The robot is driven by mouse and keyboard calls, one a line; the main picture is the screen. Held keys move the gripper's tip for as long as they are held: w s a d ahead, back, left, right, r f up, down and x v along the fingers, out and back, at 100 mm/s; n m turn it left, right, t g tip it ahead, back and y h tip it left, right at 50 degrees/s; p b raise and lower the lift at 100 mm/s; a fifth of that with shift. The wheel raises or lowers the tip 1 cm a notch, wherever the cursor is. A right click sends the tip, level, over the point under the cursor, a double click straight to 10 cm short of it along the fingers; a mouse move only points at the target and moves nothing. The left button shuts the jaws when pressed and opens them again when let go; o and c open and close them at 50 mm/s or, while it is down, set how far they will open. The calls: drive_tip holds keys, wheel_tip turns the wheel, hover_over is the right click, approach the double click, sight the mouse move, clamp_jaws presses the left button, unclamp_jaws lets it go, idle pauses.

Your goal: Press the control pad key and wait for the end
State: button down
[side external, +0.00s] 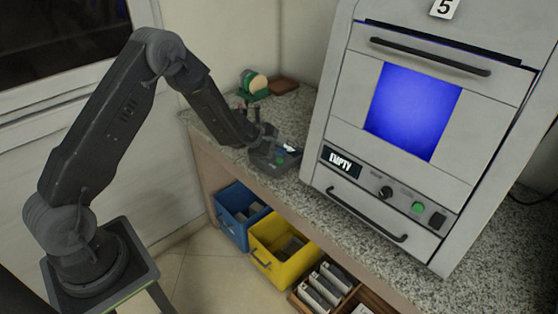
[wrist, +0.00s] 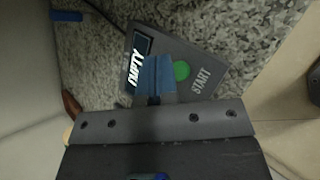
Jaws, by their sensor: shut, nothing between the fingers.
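The control pad (wrist: 200,62) is a dark grey box on the speckled counter, with a round green key (wrist: 182,70), the word START and a small display (wrist: 137,62) reading EMPTY. The pad also shows in the side external view (side external: 275,158), partly hidden by my gripper (side external: 268,142). In the wrist view my gripper's blue fingers (wrist: 157,75) are together and empty. They sit over the pad between the display and the green key, just beside the key. I cannot tell whether they touch the pad.
A large grey machine (side external: 332,105) with a blue-lit window (side external: 412,110), handles, a knob and an EMPTY display stands right of the pad. A green-and-cream roll (side external: 255,83) is behind. Blue (side external: 226,222) and yellow (side external: 262,258) bins and a wooden tray (side external: 296,300) sit below the counter.

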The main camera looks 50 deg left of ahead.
drive_tip(key=shift+f, duration=0.1)
idle(0.3)
drive_tip(key=shift+f, duration=0.35)
